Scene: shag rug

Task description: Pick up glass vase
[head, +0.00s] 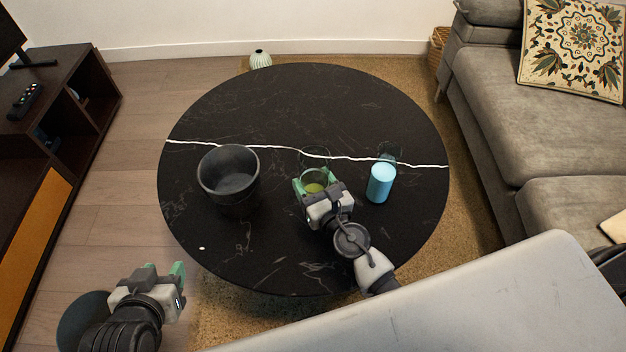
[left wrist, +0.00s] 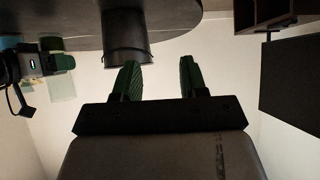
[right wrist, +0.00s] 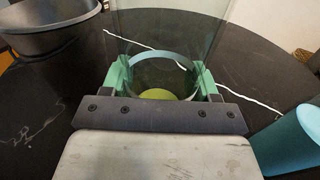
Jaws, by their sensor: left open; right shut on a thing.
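The clear, greenish glass vase (head: 314,172) stands on the black round table, with a yellow-green patch low inside it. My right gripper (head: 315,188) is shut on the vase, one green finger on each side. In the right wrist view, the vase (right wrist: 160,45) fills the space between the fingers (right wrist: 160,85) and rises out of the top of the picture. I cannot tell whether its base touches the table. My left gripper (head: 160,275) is open and empty, low at the left beside the table; its fingers (left wrist: 160,78) are spread apart in the left wrist view.
A dark bowl (head: 229,180) stands left of the vase on the table (head: 300,95). A light-blue cylinder (head: 380,184) stands close on the right, with a clear glass thing (head: 389,151) behind it. The table's back is clear. A sofa (head: 490,110) is at the right.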

